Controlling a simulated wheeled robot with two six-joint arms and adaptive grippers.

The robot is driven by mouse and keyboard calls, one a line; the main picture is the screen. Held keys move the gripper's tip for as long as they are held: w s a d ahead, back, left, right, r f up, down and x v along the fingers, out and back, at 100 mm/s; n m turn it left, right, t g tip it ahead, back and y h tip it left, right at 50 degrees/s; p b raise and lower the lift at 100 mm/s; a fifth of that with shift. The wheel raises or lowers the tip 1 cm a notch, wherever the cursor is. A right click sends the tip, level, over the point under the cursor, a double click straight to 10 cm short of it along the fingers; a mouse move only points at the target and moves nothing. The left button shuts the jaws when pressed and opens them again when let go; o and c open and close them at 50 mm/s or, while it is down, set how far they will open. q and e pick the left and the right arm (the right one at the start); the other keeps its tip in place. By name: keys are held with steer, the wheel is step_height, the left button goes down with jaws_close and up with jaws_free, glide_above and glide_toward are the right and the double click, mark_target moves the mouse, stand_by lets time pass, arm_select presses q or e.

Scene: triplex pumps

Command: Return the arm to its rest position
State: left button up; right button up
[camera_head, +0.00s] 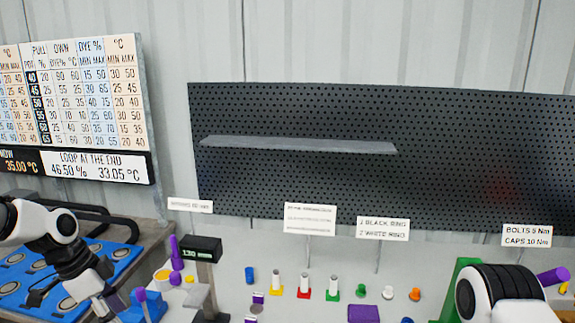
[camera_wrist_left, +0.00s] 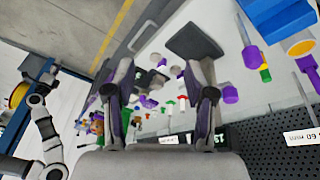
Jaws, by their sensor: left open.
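My left arm (camera_head: 62,235) enters from the left in the head view, bent over the blue plate with round pads. Its gripper (camera_head: 108,302) points down near the lower edge and is only partly visible. In the left wrist view the two fingers of my left gripper (camera_wrist_left: 165,82) stand apart with nothing held between them. The bench with small parts shows beyond them. My right arm (camera_head: 500,292) shows as a black and white link at the lower right of the head view; its gripper is out of the picture.
The blue plate (camera_head: 122,256) lies under my left arm. A small black display (camera_head: 204,249) and purple-handled tools (camera_head: 175,252) stand to its right. Several coloured posts and a purple block (camera_head: 363,314) line the bench. A pegboard (camera_head: 290,185) with a grey shelf (camera_head: 300,145) stands behind.

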arm_select(q)
steer(key=s+d+f+g+y+b, duration=0.1)
steer(key=s+d+f+g, duration=0.2)
steer(key=s+f, duration=0.5)
steer(key=s+d+f+g+y, duration=0.1)
steer(key=s+d+f+g, duration=0.25)
steer(key=f, duration=0.85)
steer(key=s+d+f+n, duration=0.3)
steer(key=s+f, duration=0.3)
steer(key=s, duration=0.3)
steer(key=s+d+f+n, duration=0.2)
steer(key=s+d+f, duration=0.1)
steer(key=s+f, duration=0.5)
steer(key=w+n+t, duration=0.1)
steer(key=n, duration=0.1)
steer(key=w+n+t+y, duration=0.1)
steer(key=n+t, duration=0.1)
steer(key=w+r+n+t, duration=0.1)
steer(key=w+n+t, duration=0.1)
steer(key=n, duration=0.1)
steer(key=shift+a+t+b, duration=0.25)
steer(key=shift+b, duration=0.05)
